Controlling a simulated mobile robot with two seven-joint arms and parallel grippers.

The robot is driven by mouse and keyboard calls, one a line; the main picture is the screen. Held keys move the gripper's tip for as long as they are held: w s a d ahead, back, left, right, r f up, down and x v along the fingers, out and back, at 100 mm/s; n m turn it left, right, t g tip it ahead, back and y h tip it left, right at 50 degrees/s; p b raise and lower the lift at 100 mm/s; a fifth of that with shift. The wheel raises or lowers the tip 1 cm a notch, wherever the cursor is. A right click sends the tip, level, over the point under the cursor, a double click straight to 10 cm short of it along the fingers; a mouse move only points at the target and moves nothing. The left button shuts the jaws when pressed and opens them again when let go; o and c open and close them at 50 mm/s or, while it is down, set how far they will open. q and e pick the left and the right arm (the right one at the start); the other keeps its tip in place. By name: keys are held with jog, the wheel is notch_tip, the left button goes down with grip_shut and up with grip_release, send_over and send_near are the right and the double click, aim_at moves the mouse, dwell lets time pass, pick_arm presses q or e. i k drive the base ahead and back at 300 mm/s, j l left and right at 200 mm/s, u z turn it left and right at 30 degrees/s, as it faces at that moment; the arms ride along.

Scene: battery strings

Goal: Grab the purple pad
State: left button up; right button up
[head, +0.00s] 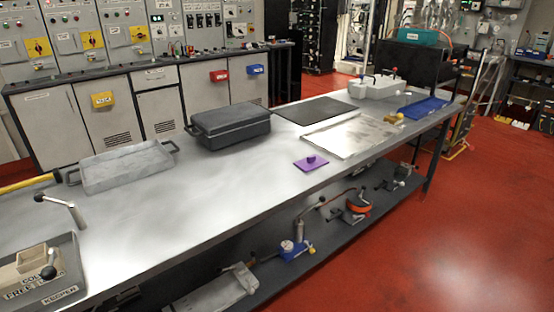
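The purple pad (311,163) lies flat on the grey metal workbench (215,185), close to its front edge. It is small and square with a small dark purple knob on top. It sits just left of a pale metal plate. Nothing covers it. Neither of my grippers shows in the head view.
A dark lidded case (230,128) and a grey tray (120,168) stand left of the pad. A lower shelf (330,228) holds several tools. Bench around the pad's left is clear.

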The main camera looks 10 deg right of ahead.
aim_at(310, 162)
jog(key=i+l+u, duration=0.25)
jog(key=l, duration=0.2)
jog(key=l+u, duration=0.25)
jog(key=l, duration=0.2)
jog(key=i+l+u, duration=0.1)
jog(key=l+u, duration=0.15)
jog(key=l, duration=0.25)
jog(key=l+u, duration=0.25)
jog(key=l, duration=2.1)
jog(key=i+l, duration=0.1)
jog(key=l, duration=0.65)
